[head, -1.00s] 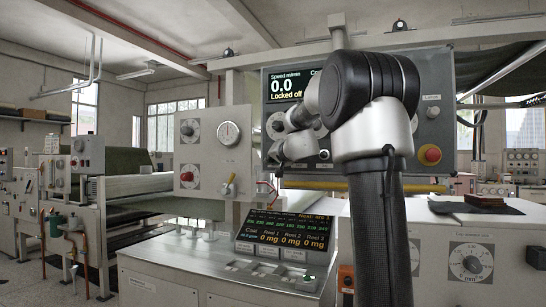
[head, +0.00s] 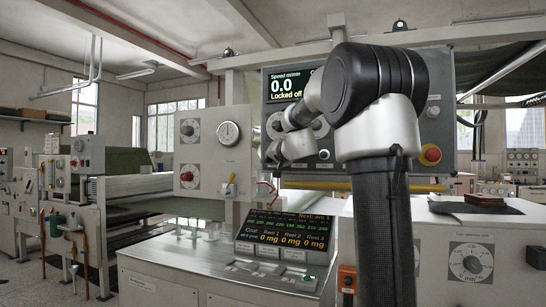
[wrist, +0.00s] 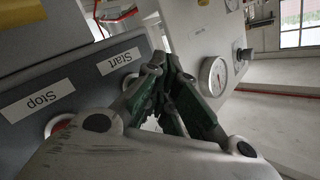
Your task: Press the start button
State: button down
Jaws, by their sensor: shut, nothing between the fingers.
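In the wrist view, the dark control panel carries an upside-down Start label (wrist: 119,61) and a Stop label (wrist: 38,100). The start button (wrist: 129,81) shows as a pale ring edge just below its label, mostly covered by my gripper (wrist: 168,62). My gripper is shut and empty, its fingertips just right of the Start label. I cannot tell whether they touch the button. A red stop button (wrist: 58,125) is partly hidden behind my gripper's body. In the head view, my arm covers much of the panel (head: 436,95), and the fingertips cannot be made out.
A red knob on yellow (head: 430,154) sits at the panel's right. A white box with a dial (head: 228,160) stands left. A tilted display (head: 283,232) rests on the metal cabinet below.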

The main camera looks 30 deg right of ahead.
jog(key=s+a, duration=0.1)
jog(key=a, duration=0.1)
jog(key=s+a, duration=0.2)
dwell(0.3)
dwell(0.6)
jog(key=s+a+f+n+g+y, duration=0.2)
jog(key=s+a+f+g, duration=0.1)
jog(key=s+f, duration=0.4)
jog(key=s+a+f+n+g+y, duration=0.25)
jog(key=s+a+f, duration=0.2)
jog(key=f, duration=0.45)
jog(key=s+f+n+g+h, duration=0.1)
jog(key=s+f, duration=0.4)
jog(key=s, duration=0.8)
jog(key=s+f+n+g+h, duration=0.1)
jog(key=s+f+n+g, duration=0.2)
jog(key=s, duration=1.1)
notch_tip(320, 180, down, 2)
jog(key=shift+s+a+f+g, duration=0.1)
jog(key=shift+s+a+g, duration=0.25)
jog(key=shift+g, duration=0.9)
